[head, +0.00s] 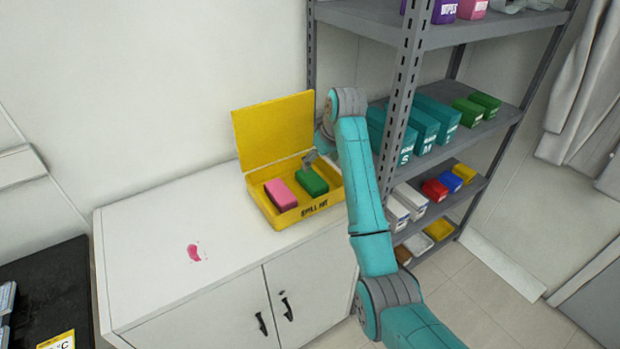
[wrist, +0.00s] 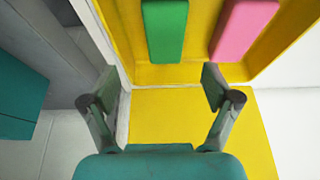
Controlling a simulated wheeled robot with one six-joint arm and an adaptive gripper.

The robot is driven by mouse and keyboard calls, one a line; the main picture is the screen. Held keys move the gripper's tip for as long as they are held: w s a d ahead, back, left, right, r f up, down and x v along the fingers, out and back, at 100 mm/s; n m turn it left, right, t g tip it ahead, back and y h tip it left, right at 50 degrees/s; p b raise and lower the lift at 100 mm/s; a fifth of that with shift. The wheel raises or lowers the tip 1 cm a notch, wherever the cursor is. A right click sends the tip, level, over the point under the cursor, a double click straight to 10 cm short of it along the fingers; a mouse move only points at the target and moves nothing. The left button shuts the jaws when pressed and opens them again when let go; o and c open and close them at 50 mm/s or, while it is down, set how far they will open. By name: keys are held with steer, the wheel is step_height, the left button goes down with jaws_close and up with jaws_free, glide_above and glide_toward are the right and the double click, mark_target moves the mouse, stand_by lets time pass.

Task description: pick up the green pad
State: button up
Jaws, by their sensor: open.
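The green pad (head: 312,182) lies in the right part of the open yellow spill kit box (head: 285,222), beside a pink pad (head: 281,194). In the wrist view the green pad (wrist: 165,30) is at the top, beyond the fingertips, with the pink pad (wrist: 243,28) to its right. My gripper (wrist: 159,90) is open with nothing between its fingers. In the head view my gripper (head: 310,160) is at the back of the box close to the green pad, partly hidden by my arm. I cannot tell its exact height above the pad.
The raised yellow lid (head: 273,132) stands at the back of the box. The box is on a white cabinet (head: 150,270) with a pink spill (head: 194,253). A grey shelf rack (head: 400,90) with several boxes stands close on the right. The cabinet's left top is mostly clear.

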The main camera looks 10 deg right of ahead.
mark_target(312, 178)
steer(key=x, duration=0.4)
steer(key=shift+s+a+x, duration=0.1)
steer(key=shift+s+x, duration=0.05)
steer(key=shift+x, duration=1.2)
steer(key=shift+s+a+x, duration=0.15)
steer(key=shift+x, duration=1.15)
steer(key=shift+f, duration=0.1)
steer(key=c, duration=1.2)
steer(key=shift+c, duration=0.2)
step_height(312, 178, up, 10)
steer(key=shift+r, duration=0.1)
steer(key=o, duration=0.6)
steer(key=c, duration=0.5)
